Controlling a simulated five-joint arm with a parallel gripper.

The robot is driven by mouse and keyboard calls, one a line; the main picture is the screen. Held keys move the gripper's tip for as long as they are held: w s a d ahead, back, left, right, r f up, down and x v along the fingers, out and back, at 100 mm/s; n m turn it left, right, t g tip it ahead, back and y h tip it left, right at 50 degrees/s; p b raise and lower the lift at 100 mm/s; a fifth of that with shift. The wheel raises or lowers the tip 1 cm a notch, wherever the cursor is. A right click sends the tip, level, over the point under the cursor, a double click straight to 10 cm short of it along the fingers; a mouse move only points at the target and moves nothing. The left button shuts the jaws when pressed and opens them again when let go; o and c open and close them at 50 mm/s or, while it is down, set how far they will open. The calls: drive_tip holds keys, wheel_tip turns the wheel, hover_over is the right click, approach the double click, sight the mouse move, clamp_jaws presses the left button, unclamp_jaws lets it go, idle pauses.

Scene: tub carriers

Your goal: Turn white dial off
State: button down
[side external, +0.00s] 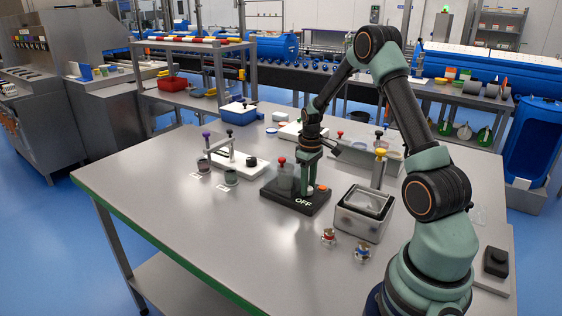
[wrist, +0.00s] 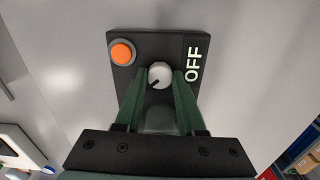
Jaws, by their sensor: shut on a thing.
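The white dial (wrist: 160,72) sits on a black base plate (wrist: 148,42) between the two green fingers of my gripper (wrist: 160,84). The fingers are shut on it from both sides. A dark mark on the dial points to the lower left in the wrist view. The white OFF label (wrist: 193,65) is printed on the plate to the right of the dial. In the side view my gripper (side external: 308,187) reaches down to the black base (side external: 276,195), and its fingers largely hide the dial. The OFF label (side external: 303,203) faces the camera there.
An orange button (wrist: 122,53) is on the same plate, left of the dial. A clear tub with a red knob (side external: 282,161) stands close to the gripper. A metal bin (side external: 347,221) stands to the right, a white stand (side external: 250,165) to the left. The table's front left is clear.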

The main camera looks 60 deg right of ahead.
drive_tip(key=m, duration=0.6)
drive_tip(key=shift+r+m, duration=0.1)
drive_tip(key=shift+m, duration=0.2)
idle(0.5)
drive_tip(key=c, duration=0.5)
unclamp_jaws()
